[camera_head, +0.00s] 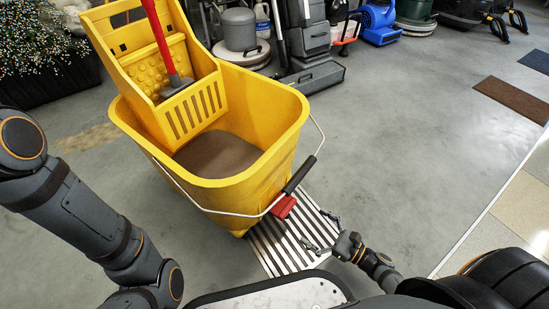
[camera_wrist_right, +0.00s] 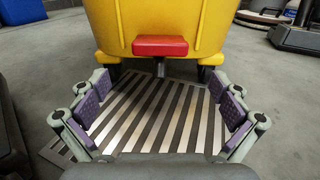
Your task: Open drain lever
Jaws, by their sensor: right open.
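A yellow mop bucket (camera_head: 255,125) with murky brown water stands over a striped metal floor grate (camera_head: 280,245). A red drain lever (camera_head: 283,207) sticks out low on the bucket's near right side. In the right wrist view the red lever (camera_wrist_right: 160,45) is straight ahead, above the grate (camera_wrist_right: 150,115). My right gripper (camera_head: 322,233) is open and empty, just to the right of and below the lever in the head view. In the right wrist view its padded fingers (camera_wrist_right: 165,105) are spread wide, with the lever beyond them. My left arm is at the left; its gripper is out of view.
A wringer with a red-handled mop (camera_head: 160,35) sits in the bucket. The bucket's wire handle with a black grip (camera_head: 299,174) hangs close above the lever. Machines (camera_head: 305,45) stand at the back.

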